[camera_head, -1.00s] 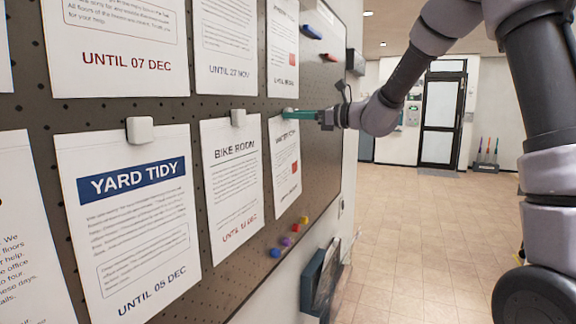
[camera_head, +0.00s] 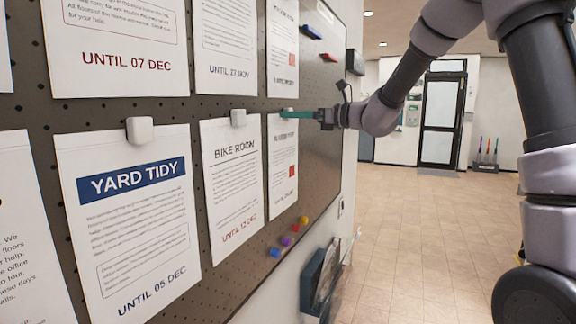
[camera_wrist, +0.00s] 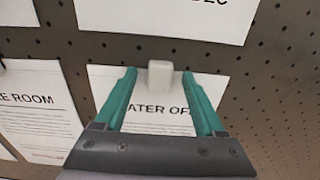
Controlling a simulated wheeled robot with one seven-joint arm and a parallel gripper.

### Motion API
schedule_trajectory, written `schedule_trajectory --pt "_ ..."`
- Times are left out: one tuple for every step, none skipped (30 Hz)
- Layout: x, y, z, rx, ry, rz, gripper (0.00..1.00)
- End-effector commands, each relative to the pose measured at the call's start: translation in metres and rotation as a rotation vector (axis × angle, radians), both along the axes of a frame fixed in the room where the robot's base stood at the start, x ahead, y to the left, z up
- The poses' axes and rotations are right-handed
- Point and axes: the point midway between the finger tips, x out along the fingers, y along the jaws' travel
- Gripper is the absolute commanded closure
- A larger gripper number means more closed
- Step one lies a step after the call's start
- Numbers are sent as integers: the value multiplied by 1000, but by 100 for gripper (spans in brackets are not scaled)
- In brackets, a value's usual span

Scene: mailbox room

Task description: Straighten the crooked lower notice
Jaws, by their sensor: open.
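The lower notice headed "WATER OFF" (camera_wrist: 160,107) hangs on the dark pegboard under a white block-shaped magnet (camera_wrist: 160,74). In the head view this notice (camera_head: 284,172) is the rightmost of the lower row, and its edges look close to parallel with the notice above it. My gripper (camera_wrist: 159,78) has its two green fingers apart, one on each side of the magnet, with a gap showing on both sides. In the head view my gripper (camera_head: 290,114) is at the notice's top edge. The fingers hide parts of the heading's ends.
The "BIKE ROOM" notice (camera_head: 232,180) hangs close on the left, with "YARD TIDY" (camera_head: 128,230) beyond it. Another notice (camera_wrist: 165,15) hangs just above. Coloured round magnets (camera_head: 286,240) sit below on the board. The tiled floor (camera_head: 420,240) at right is clear.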

Motion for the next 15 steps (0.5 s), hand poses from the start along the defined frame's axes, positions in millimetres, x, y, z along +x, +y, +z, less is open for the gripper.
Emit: schedule_trajectory --pt "0 -1 0 0 0 -1 29" --pt "-1 -3 0 0 0 -1 29" --pt "-2 -6 0 0 0 -1 29" --pt "-3 -10 0 0 0 -2 29" --pt "-4 -13 0 -1 0 -2 29" --pt "-6 -20 0 -1 0 -3 29" --pt "-8 -25 0 0 0 -3 29" --pt "-10 -31 0 0 0 -4 29" --pt "-13 -39 0 0 -1 -5 29" --pt "-15 -45 0 0 -1 -4 29" --pt "-17 -51 0 0 -1 -5 29" --pt "-20 -59 0 0 -1 -4 29" --pt "-22 -64 0 0 -1 -4 29" --pt "-24 -70 0 0 0 -4 29" --pt "-27 -76 0 -1 1 -4 29"
